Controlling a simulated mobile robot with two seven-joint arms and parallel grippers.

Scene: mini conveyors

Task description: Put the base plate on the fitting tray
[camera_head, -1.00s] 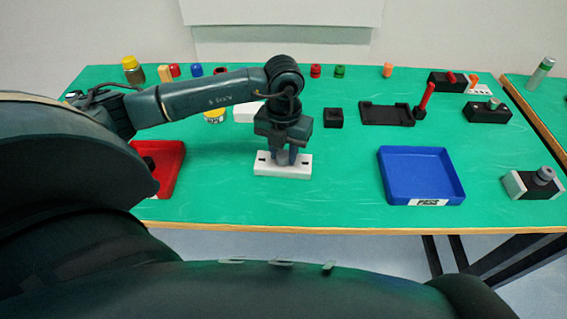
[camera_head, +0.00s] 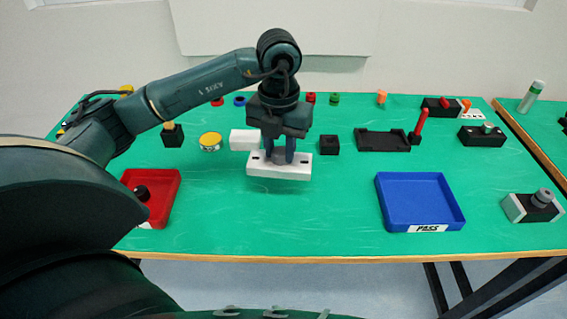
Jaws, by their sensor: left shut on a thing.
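The base plate (camera_head: 263,171) is a white block with dark holes and a grey round part at its middle. My left gripper (camera_head: 278,157) is shut on it at the middle from above and holds it level, apparently just above the green table. The gripper fingers hide part of the grey round part. A low black tray with raised edges (camera_head: 382,141), which looks like the fitting tray, lies to the right and farther back; it is empty. My right gripper is not in view.
A blue tray marked PASS (camera_head: 381,208) stands front right and a red tray (camera_head: 169,204) front left. A black block (camera_head: 329,145) lies between the plate and the black tray. A red peg (camera_head: 419,123) stands at the tray's right end. The centre front is clear.

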